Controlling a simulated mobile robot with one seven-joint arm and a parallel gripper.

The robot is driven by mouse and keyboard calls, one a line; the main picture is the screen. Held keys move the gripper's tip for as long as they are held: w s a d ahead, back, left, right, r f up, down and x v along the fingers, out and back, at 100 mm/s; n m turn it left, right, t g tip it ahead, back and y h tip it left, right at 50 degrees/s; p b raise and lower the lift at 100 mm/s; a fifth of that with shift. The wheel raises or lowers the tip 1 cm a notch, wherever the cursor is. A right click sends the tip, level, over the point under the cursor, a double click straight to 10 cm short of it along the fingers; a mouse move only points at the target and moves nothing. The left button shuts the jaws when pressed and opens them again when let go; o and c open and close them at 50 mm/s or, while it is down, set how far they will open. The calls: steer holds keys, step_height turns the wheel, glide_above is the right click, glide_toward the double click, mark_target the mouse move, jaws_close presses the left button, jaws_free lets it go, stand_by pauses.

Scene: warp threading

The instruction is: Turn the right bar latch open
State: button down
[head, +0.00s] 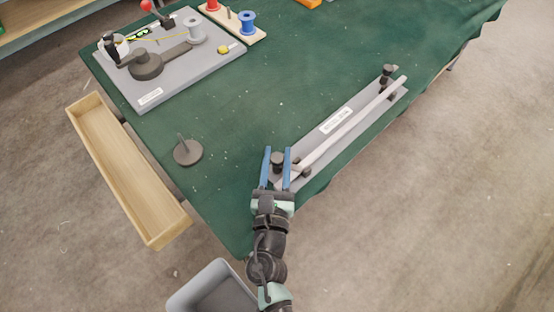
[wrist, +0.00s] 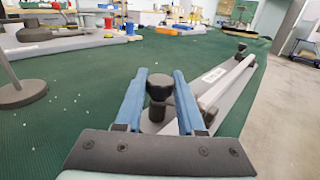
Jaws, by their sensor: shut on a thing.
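A grey plate (head: 318,136) with a pale bar (head: 350,125) along it lies near the table's right edge. A dark latch knob (head: 277,158) stands at its near end. Another dark latch (head: 387,75) is at the far end. My gripper (head: 277,150) has its two blue fingers on either side of the near knob and is shut on it. The wrist view shows this knob (wrist: 159,87) upright between the fingers, with the bar (wrist: 228,82) running away to the right. The finger contact and the knob's lower part are partly hidden.
A round dark base with a thin pin (head: 188,152) stands to the left. A grey board (head: 170,75) with a winder and spool is at the back left. A wooden tray (head: 85,105) runs along the left edge. A grey bin (head: 190,292) is below. The green tabletop's middle is clear.

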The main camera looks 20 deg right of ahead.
steer(key=n+y+b, duration=0.1)
steer(key=y+b, duration=0.1)
steer(key=f+n+t+y+b, duration=0.1)
steer(key=n+y+b, duration=0.1)
steer(key=b, duration=0.1)
steer(key=shift+t+y, duration=0.3)
steer(key=shift+y, duration=0.1)
steer(key=b, duration=0.1)
steer(key=n+y+b, duration=0.1)
steer(key=shift+d+r+y+b, duration=0.15)
steer(key=shift+y+b, duration=0.15)
steer(key=shift+b, duration=0.1)
steer(key=n+y+b, duration=0.2)
steer(key=y, duration=0.1)
steer(key=shift+r, duration=0.15)
steer(key=n+y, duration=0.2)
steer(key=y, duration=0.1)
steer(key=n+y, duration=0.1)
steer(key=y, duration=0.1)
steer(key=shift+r+n+g+b, duration=0.3)
steer(key=shift+r+g+b, duration=0.05)
steer(key=shift+g, duration=0.05)
steer(key=shift+f+n+g+y, duration=0.1)
steer(key=shift+n+g+y, duration=0.55)
steer(key=shift+y, duration=0.65)
steer(key=shift+f+n+y, duration=0.1)
steer(key=shift+n+y, duration=0.3)
steer(key=shift+n, duration=0.05)
steer(key=c, duration=0.5)
jaws_free()
